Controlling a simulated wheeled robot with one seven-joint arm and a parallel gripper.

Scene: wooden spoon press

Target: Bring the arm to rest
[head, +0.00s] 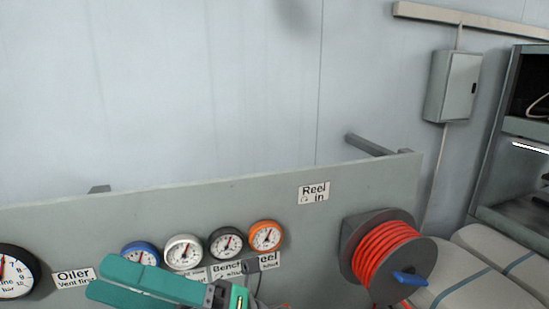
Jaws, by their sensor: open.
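My gripper (101,278) shows at the bottom edge of the head view, left of centre. Its two teal fingers point left and are parted, with nothing seen between them. It is in front of the grey panel (170,215), below the row of small gauges, and hides part of the panel and the labels there. The rest of my arm is mostly below the picture.
The panel carries a blue gauge (141,254), white gauge (184,252), dark gauge (226,244), orange gauge (266,236) and large black gauge (15,272). A red hose reel (385,252) juts out right. Padded sacks (500,262) lie beyond; the upper wall is bare.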

